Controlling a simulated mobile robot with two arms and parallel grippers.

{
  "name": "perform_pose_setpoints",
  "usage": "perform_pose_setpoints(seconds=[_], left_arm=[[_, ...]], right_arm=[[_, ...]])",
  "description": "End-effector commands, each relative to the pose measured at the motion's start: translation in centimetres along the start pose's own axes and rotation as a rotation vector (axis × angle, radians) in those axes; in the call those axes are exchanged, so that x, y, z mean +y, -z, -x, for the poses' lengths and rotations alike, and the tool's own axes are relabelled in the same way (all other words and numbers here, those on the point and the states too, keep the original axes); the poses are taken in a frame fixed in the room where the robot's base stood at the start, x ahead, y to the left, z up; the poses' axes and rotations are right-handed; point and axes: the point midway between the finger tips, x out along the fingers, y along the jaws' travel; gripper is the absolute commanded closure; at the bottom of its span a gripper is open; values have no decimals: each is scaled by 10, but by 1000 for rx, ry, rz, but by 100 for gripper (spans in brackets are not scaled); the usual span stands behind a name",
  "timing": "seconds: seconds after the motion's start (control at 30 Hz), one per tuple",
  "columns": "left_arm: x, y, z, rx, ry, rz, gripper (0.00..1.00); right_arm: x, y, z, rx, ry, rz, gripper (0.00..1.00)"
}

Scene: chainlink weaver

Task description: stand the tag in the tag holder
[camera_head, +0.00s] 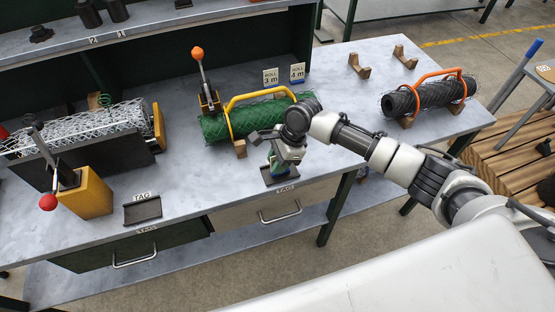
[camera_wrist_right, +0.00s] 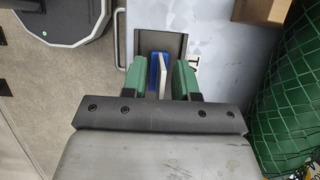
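The tag (camera_wrist_right: 154,70) shows blue and white between the two green fingers of my right gripper (camera_wrist_right: 160,78) in the right wrist view. The fingers stand apart, with a gap between the tag and the right-hand finger. The dark tag holder (camera_wrist_right: 174,42) lies right below, with the tag over or in it; I cannot tell whether the tag rests on its base. In the head view my right gripper (camera_head: 278,162) points down over the holder (camera_head: 268,180) at the bench's front edge and hides most of the tag. My left gripper is out of view.
To the left are another TAG-labelled holder (camera_head: 142,211), a yellow block (camera_head: 92,196) with a red-knobbed lever, and a wire mesh roll (camera_head: 90,125). A dark roll (camera_head: 430,96) lies on the right.

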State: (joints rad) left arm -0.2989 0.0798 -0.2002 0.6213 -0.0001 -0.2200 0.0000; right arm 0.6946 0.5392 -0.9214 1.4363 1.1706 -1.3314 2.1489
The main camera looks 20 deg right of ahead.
Motion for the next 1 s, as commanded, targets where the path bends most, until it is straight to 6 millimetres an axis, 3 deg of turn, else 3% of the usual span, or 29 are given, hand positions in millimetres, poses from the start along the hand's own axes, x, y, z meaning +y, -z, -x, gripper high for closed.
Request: perform_pose_setpoints(seconds=[0.37,0.8,1.0], left_arm=[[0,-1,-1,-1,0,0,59],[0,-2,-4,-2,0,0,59],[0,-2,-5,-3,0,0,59]], right_arm=[[0,-1,8,-1,1,0,71],[0,-1,94,0,3,1,71],[0,-1,118,0,0,0,71]])
